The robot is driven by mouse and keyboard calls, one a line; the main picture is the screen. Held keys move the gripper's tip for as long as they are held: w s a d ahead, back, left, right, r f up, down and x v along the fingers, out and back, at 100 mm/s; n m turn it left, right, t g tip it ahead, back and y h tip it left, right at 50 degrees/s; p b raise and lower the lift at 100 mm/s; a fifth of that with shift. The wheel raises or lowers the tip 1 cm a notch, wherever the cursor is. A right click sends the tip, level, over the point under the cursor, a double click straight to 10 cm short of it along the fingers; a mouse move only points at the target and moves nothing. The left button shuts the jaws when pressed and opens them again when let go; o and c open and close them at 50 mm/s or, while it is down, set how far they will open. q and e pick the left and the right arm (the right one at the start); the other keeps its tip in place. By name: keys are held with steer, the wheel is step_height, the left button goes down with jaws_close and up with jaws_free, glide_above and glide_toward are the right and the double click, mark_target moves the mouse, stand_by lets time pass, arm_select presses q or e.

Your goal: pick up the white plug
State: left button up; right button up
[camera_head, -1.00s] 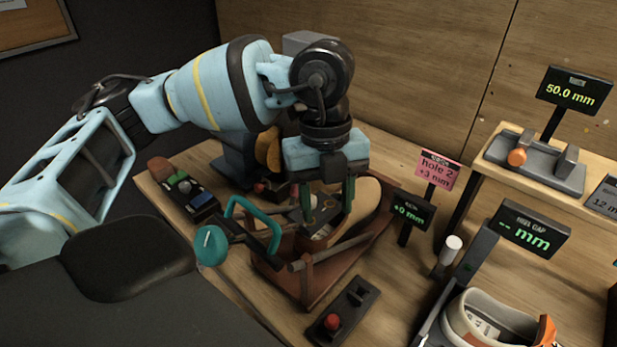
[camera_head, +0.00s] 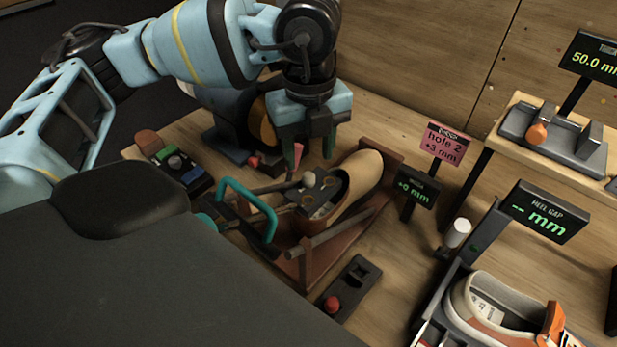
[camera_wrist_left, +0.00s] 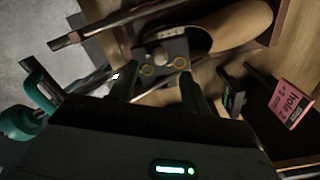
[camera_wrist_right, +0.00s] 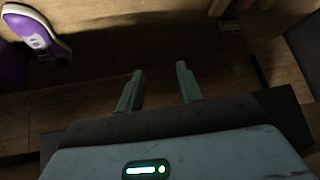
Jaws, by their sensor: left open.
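A pale round knob (camera_head: 308,179) sits on a dark plate (camera_head: 322,197) in the opening of a tan shoe (camera_head: 362,178). It also shows in the left wrist view (camera_wrist_left: 161,59). A white-topped cylinder (camera_head: 458,232) stands beside the heel-gap device; I cannot tell which of the two is the white plug. My left gripper (camera_head: 311,158) is open and empty above the plate, pointing down, with the knob showing between its fingers in the left wrist view (camera_wrist_left: 160,76). My right gripper (camera_wrist_right: 158,80) is open and empty in its wrist view; the head view does not show it.
The tan shoe lies in a brown wooden cradle (camera_head: 300,270) with rods and a teal handle (camera_head: 250,206). A black box with a red button (camera_head: 333,303) is in front. Small displays, a raised shelf (camera_head: 515,165) and a grey-orange sneaker (camera_head: 500,310) are at right.

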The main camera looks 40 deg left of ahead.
mark_target(308, 175)
arm_select(q)
steer(key=shift+f, duration=2.55)
steer(key=shift+c, duration=0.5)
steer(key=c, duration=0.9)
